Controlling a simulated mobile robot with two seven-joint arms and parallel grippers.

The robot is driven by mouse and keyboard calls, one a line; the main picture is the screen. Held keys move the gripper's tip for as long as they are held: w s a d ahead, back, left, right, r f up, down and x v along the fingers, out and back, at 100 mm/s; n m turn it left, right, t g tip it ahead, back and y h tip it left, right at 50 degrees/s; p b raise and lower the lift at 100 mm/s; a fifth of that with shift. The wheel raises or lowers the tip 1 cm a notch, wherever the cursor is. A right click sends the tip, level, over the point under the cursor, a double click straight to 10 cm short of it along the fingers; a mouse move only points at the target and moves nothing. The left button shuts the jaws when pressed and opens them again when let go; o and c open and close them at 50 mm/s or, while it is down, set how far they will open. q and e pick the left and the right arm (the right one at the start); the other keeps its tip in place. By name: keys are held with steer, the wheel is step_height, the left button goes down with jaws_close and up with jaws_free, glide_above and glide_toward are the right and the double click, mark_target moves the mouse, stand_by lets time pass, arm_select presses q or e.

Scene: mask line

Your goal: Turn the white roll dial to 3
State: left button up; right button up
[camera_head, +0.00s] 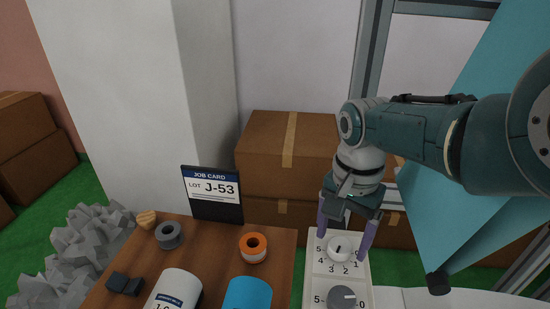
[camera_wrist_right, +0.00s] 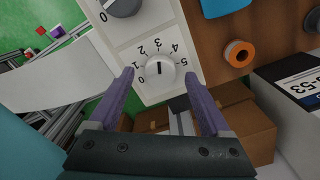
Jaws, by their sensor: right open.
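The white dial (camera_head: 339,249) sits on a white panel (camera_head: 324,284), with numbers around it. It also shows in the right wrist view (camera_wrist_right: 160,70). A short dark mark on the dial lies roughly along the line through 3; I cannot tell which end is the pointer. My right gripper (camera_head: 342,245) is open, its two purple fingers on either side of the dial. In the right wrist view the gripper (camera_wrist_right: 159,75) also straddles the dial; I cannot tell whether the fingers touch it. My left gripper is not in view.
A grey dial (camera_head: 343,297) with its own scale is on the same panel, close to the white one. The brown table (camera_head: 213,262) to the left holds an orange roll (camera_head: 253,247), a grey roll (camera_head: 169,235), white and blue rolls, and a job card (camera_head: 212,194). Cardboard boxes (camera_head: 265,142) stand behind.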

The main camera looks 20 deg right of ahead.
mark_target(340, 245)
step_height(340, 245, up, 7)
steer(key=p, duration=0.4)
steer(key=shift+r, duration=0.15)
steer(key=shift+r+p, duration=0.5)
steer(key=shift+r, duration=0.2)
